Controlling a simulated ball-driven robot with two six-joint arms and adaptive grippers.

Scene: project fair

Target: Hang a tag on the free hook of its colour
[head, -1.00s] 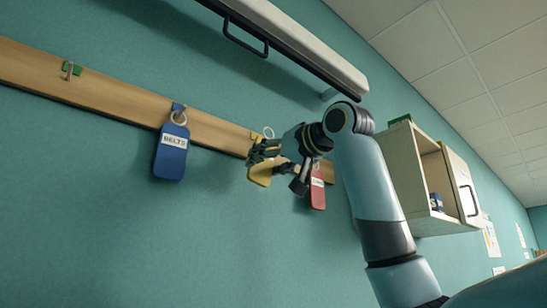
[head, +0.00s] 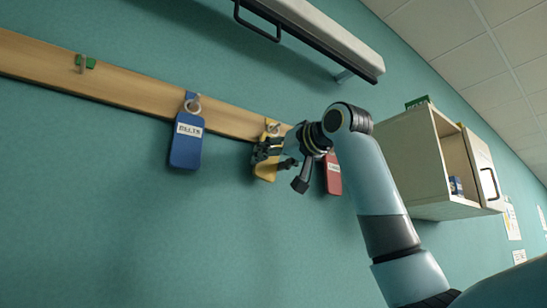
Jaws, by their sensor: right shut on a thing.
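The yellow tag (head: 265,170) is upright in front of the wall rail, with its ring (head: 273,127) overlapping the yellow-backed hook (head: 269,122); I cannot tell whether the ring is around the hook. My right gripper (head: 262,151) is shut on the yellow tag and covers part of it. A blue tag (head: 186,152) with a label that seems to read BELTS hangs by its ring on the blue-backed hook (head: 190,97). A red tag (head: 333,178) hangs farther right, its top and hook hidden behind my right arm. The green-backed hook (head: 84,62) is bare. My left gripper is not in view.
The wooden rail (head: 130,97) runs along the teal wall. A long white fixture with a dark handle (head: 257,22) juts out above it. An open-fronted cabinet (head: 420,160) is on the wall at right. The wall below the rail is clear.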

